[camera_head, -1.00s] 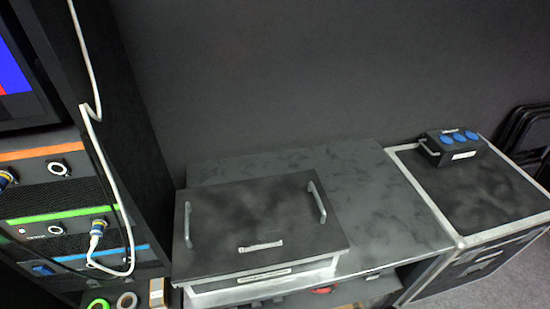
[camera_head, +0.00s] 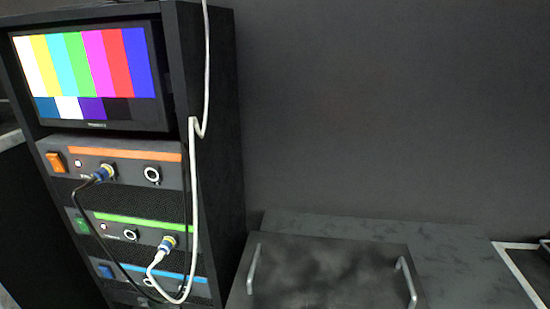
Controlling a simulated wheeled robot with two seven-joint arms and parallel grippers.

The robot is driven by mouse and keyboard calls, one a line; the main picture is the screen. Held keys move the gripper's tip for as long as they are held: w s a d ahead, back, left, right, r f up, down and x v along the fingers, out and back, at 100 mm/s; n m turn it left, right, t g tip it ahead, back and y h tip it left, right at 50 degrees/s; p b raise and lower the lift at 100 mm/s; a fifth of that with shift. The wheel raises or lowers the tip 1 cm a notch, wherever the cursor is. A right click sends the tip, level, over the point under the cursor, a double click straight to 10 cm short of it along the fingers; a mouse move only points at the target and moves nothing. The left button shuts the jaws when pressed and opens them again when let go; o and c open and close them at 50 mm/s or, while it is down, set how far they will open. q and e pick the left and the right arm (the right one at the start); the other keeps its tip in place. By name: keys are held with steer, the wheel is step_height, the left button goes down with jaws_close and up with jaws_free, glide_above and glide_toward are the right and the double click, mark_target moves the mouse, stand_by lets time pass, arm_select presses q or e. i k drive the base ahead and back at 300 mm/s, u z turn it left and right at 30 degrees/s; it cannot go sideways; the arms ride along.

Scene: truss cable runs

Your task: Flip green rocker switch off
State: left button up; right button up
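The green rocker switch (camera_head: 82,225) is at the left end of the rack unit with the green stripe (camera_head: 150,222), the middle of three units in the black rack. It is small in the view, and I cannot tell which way it is tipped. Neither of my grippers shows in the view.
An orange switch (camera_head: 56,162) is on the unit above and a blue switch (camera_head: 105,271) on the unit below. A black cable loops down in front of the units' left part. A colour-bar monitor (camera_head: 95,75) is above. A handled black case (camera_head: 330,275) stands to the right.

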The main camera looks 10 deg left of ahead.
mark_target(82, 225)
steer(key=u, duration=1.4)
